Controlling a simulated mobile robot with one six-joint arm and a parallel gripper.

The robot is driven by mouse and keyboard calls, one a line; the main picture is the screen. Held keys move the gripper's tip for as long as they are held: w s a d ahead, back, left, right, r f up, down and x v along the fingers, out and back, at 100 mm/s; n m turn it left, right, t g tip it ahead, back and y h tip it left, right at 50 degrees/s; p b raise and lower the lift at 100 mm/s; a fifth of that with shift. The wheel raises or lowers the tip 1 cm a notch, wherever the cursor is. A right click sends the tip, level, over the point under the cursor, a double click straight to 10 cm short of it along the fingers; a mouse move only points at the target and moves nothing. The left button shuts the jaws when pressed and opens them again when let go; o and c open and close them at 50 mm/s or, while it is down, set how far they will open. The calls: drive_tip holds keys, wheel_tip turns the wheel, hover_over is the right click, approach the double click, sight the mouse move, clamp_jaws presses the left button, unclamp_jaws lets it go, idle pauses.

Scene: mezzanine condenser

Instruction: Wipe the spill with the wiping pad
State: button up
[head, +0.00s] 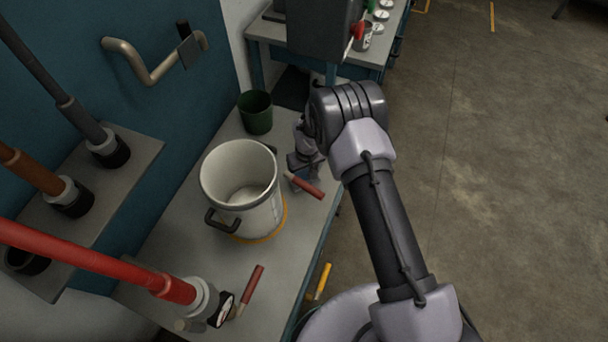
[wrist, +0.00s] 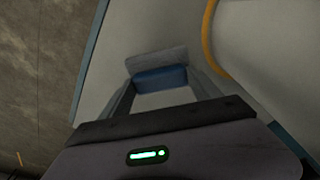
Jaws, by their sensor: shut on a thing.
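My gripper (wrist: 158,92) is shut on a block with a grey top and a blue side, which looks like the wiping pad (wrist: 160,78). The pad sits between the two fingertips, over the pale bench top (wrist: 135,35). In the head view my gripper (head: 304,165) is low over the bench, right of the white bucket and partly hidden by my arm. I cannot tell whether the pad touches the bench. I cannot make out a spill in either view; the pad or my arm may hide it.
The white bucket (head: 240,187) stands on a yellow ring (head: 264,236) on the bench. A green cup (head: 256,112) stands behind it. A red-handled tool (head: 304,186) lies close to my gripper, another (head: 251,290) nearer the front. Open floor (head: 500,180) lies to the right.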

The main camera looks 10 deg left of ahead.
sight(304, 173)
drive_tip(key=shift+r+p, duration=1.05)
drive_tip(key=shift+r, duration=1.5)
